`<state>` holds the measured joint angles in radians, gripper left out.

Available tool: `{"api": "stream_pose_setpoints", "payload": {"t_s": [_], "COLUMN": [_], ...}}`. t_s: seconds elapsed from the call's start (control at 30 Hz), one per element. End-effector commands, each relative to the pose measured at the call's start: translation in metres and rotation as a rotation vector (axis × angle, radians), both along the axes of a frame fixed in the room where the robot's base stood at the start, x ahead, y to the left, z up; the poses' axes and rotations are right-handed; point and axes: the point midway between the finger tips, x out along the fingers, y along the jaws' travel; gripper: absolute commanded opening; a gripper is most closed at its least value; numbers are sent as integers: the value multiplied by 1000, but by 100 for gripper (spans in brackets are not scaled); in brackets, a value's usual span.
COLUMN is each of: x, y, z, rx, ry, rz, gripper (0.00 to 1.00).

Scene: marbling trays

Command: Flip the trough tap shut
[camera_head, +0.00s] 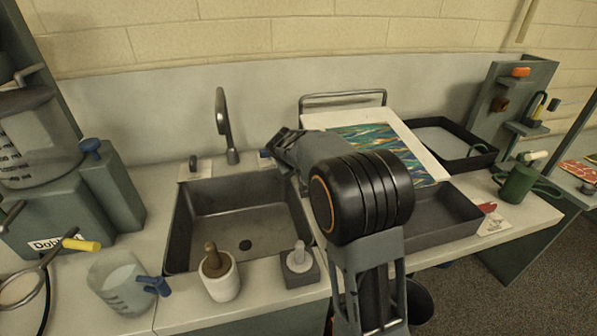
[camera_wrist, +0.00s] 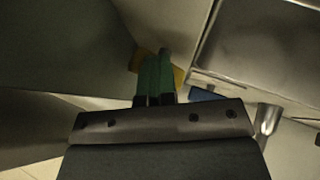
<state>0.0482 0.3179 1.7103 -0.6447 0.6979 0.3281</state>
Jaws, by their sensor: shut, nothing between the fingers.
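A grey sink trough (camera_head: 185,230) is set into the counter, with a curved metal tap spout (camera_head: 224,125) behind it. A small dark fitting (camera_head: 194,163) stands on a pale plate left of the spout. My gripper (camera_head: 290,150) is right of the spout, near the trough's back right corner; its fingertips are hard to make out there. In the wrist view its green fingers (camera_wrist: 153,62) are shut and empty, in front of a yellow-brown piece (camera_wrist: 178,76). Contact cannot be told. A blue piece (camera_wrist: 205,94) and a metal fitting (camera_wrist: 268,120) are to their right.
A marbled sheet on a white board (camera_head: 432,150) and a dark tray (camera_head: 470,212) are right of my arm. A mortar (camera_head: 222,284), a grey block (camera_head: 300,272) and a clear jug (camera_head: 115,285) line the front. A green can (camera_head: 517,184) stands far right.

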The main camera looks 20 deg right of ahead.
Motion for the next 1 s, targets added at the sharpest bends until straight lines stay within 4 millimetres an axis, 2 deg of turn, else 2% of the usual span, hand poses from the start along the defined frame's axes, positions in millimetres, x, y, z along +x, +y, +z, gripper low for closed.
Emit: {"api": "stream_pose_setpoints", "payload": {"t_s": [0.77, 1.0], "x": [-1, -12], "y": [-3, 7], "z": [1, 22], "rx": [-1, -1], "ry": [-1, -4], "rz": [-2, 0], "gripper": [0, 0]}}
